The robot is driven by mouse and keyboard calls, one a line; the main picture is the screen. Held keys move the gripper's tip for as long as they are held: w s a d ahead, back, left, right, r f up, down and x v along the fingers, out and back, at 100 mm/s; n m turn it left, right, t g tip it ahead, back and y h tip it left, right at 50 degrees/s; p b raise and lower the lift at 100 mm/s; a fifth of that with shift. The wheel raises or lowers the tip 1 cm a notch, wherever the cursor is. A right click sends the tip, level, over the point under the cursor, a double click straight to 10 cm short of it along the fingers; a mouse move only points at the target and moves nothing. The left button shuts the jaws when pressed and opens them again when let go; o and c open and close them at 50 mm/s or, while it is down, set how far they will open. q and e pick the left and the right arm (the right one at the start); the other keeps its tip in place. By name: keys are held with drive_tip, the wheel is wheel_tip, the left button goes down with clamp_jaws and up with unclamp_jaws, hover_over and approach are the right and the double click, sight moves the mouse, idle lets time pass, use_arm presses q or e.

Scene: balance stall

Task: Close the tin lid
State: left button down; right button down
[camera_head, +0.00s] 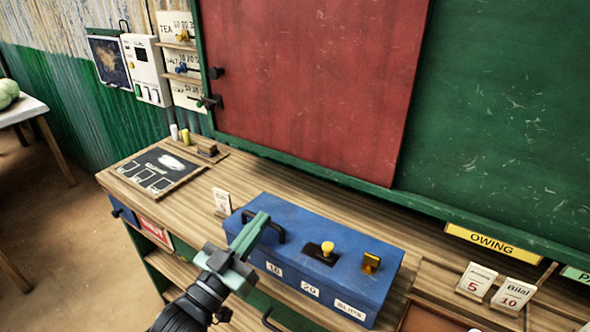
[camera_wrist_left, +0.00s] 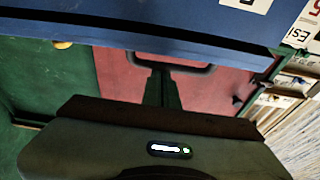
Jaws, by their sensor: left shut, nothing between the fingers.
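The blue tin (camera_head: 330,250) sits on the wooden counter, with labels along its front including 10 and 20. Its lid appears to lie flat; I cannot tell whether it is fully seated. The top carries a black handle (camera_head: 270,226) at the left, a yellow knob (camera_head: 327,248) on a dark plate and a brass piece (camera_head: 371,262). My left gripper (camera_head: 252,232) is shut and empty at the tin's left part, close to the handle; contact is unclear. The left wrist view shows the blue tin (camera_wrist_left: 170,22) across the top. My right gripper is not in view.
A black slate (camera_head: 158,172) lies at the counter's left end. A small white card (camera_head: 222,201) stands left of the tin. Price cards (camera_head: 477,281) stand at the right. A red panel (camera_head: 310,80) and green board (camera_head: 500,120) rise behind.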

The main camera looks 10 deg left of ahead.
use_arm(q)
drive_tip(key=shift+s+f+b, duration=0.15)
drive_tip(key=shift+s+f, duration=0.05)
drive_tip(key=shift+f, duration=0.35)
drive_tip(key=shift+s+f+b, duration=0.15)
drive_tip(key=shift+f, duration=0.35)
